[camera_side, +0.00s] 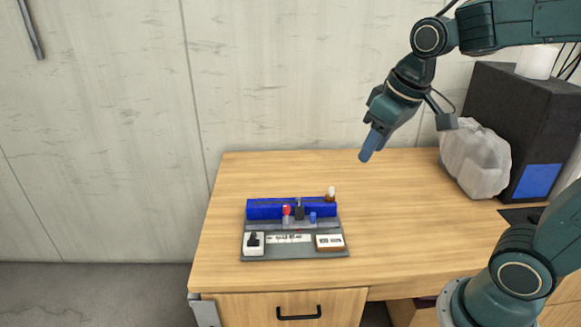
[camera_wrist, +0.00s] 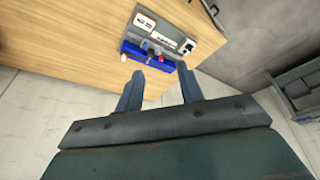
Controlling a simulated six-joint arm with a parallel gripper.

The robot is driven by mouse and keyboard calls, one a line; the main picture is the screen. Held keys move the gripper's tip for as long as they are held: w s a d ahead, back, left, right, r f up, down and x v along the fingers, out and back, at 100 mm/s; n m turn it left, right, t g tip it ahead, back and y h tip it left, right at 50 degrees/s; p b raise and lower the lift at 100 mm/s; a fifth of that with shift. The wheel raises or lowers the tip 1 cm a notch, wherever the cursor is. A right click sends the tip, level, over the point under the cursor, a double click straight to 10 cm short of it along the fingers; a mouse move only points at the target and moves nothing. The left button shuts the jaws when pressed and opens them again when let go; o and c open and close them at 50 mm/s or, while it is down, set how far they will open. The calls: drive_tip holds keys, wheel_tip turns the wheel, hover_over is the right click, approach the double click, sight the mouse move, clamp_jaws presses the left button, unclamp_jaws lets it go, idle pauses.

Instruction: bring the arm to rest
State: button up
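My gripper (camera_side: 368,150) hangs in the air above the back of the wooden desk, tilted down to the left. In the wrist view its two blue fingers stand apart with nothing between them, so my gripper (camera_wrist: 160,72) is open and empty. The screw-jack board (camera_side: 290,250) lies on the desk to the left and below my gripper, well apart from it. The board carries a blue block (camera_side: 265,209), a red-topped part (camera_side: 286,211), a dark part and white pieces. The board also shows in the wrist view (camera_wrist: 172,32), beyond the fingertips.
A translucent crumpled bag-like object (camera_side: 475,160) stands at the desk's back right, beside a black box (camera_side: 540,130) with a blue panel. The desk top (camera_side: 400,220) between the board and these is clear. A pale wall (camera_side: 290,80) rises behind the desk.

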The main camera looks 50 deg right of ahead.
drive_tip(key=s+a+t, duration=0.1)
drive_tip(key=s+a, duration=0.1)
drive_tip(key=s, duration=0.8)
drive_tip(key=shift+s+f+t, duration=0.15)
drive_tip(key=shift+f+t, duration=0.1)
drive_tip(key=shift+t, duration=0.15)
drive_tip(key=shift+o, duration=0.3)
idle(0.3)
